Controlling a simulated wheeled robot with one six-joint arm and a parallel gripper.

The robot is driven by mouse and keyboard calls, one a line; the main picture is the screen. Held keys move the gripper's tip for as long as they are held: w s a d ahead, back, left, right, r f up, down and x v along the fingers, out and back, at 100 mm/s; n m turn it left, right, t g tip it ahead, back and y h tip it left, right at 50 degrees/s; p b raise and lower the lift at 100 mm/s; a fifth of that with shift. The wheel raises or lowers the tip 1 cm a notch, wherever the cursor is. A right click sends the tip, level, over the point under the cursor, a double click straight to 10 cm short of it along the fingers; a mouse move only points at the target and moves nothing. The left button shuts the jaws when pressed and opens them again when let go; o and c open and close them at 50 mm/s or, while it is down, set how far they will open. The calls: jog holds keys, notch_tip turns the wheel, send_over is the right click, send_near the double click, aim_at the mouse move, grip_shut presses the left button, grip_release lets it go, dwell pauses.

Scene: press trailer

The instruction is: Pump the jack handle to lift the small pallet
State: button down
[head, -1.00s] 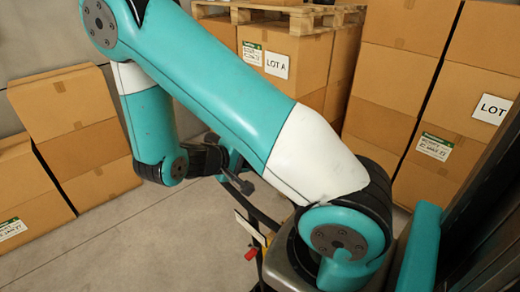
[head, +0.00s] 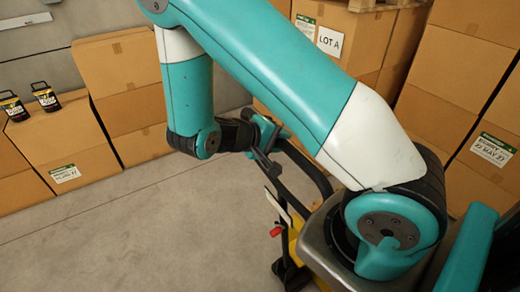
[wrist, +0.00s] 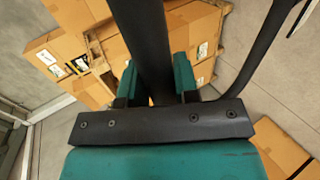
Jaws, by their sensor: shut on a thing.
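My gripper (wrist: 155,85) is shut on a thick black bar (wrist: 150,35) of the jack handle, which runs between its two teal fingers in the wrist view. In the head view my gripper (head: 268,138) is partly hidden by my own arm. The black handle frame (head: 312,168) curves down to the right from it. A yellow part (head: 295,235) and a red piece (head: 276,231) show below the handle. The jack's forks and the load on them are not visible in either view, so I cannot tell the height of the small pallet.
Stacked cardboard boxes (head: 120,95) stand along the back wall, with more boxes (head: 455,85) at the right. Two black tubs (head: 45,97) sit on a box at the left. A wooden pallet edge (head: 385,4) shows at the top. The grey floor (head: 150,230) at left is clear.

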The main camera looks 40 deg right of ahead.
jog(key=w+a+f, duration=0.3)
jog(key=a+f, duration=0.1)
jog(key=a, duration=0.9)
jog(key=w+a+f, duration=0.2)
jog(key=a+f, duration=0.1)
jog(key=a, duration=1)
jog(key=s+d+r+p, duration=0.1)
jog(key=s+d+r, duration=0.1)
jog(key=d, duration=1)
jog(key=s+d+r+p, duration=0.1)
jog(key=s+d+r, duration=0.1)
jog(key=d, duration=1)
jog(key=s+d+r+p, duration=0.1)
jog(key=s+d+r, duration=0.2)
jog(key=d, duration=1)
jog(key=shift+r, duration=0.4)
